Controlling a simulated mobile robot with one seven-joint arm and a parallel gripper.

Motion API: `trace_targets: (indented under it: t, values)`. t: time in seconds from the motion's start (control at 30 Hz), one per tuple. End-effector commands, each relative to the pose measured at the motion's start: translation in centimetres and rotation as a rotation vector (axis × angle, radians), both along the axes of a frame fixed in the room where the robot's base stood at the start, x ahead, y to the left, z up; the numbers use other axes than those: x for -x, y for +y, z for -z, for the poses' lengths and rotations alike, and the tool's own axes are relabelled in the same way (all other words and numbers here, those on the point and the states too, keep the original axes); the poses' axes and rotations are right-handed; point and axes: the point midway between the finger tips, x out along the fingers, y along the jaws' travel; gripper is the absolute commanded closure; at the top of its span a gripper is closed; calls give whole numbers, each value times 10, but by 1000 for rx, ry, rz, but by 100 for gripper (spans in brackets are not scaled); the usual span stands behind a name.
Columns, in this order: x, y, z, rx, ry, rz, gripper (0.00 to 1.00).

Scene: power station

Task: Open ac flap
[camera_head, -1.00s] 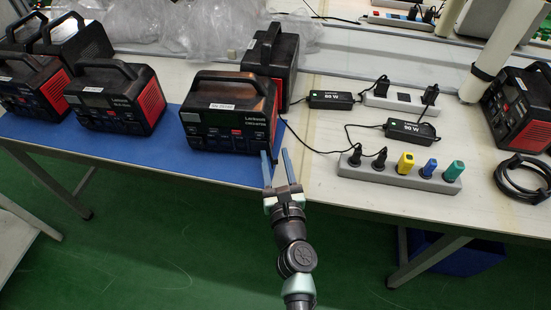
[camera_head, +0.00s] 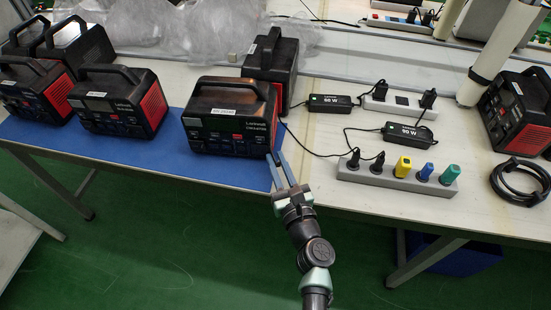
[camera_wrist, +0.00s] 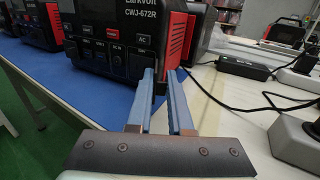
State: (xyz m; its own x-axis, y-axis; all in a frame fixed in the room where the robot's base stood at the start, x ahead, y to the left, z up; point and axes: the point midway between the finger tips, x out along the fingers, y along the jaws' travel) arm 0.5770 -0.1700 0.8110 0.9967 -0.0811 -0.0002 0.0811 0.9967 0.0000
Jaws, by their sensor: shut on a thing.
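The power station (camera_head: 231,114) is black with red sides and a top handle. It stands at the right end of the blue mat. The wrist view shows its front panel (camera_wrist: 98,40) close up, with an AC label (camera_wrist: 143,39) at the right. My gripper (camera_head: 275,155) has long blue fingers at the front lower right corner of this station. In the wrist view the fingers (camera_wrist: 161,88) are close together just below the AC label, shut on the ac flap.
More power stations stand left on the blue mat (camera_head: 65,150) and one right behind (camera_head: 272,65). A power strip with coloured plugs (camera_head: 398,178), adapters (camera_head: 330,103) and cables lie to the right. A coiled cable (camera_head: 520,182) lies at far right. The front table edge is near.

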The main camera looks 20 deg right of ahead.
Motion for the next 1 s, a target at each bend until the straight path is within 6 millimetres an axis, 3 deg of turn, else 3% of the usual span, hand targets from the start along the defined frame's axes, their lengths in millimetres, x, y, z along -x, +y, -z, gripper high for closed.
trace_targets:
  t: [0.5,1.0]
  values:
    - [-4,-18,0,-1,-2,-293,100]
    - [-4,-20,-1,0,-1,-357,100]
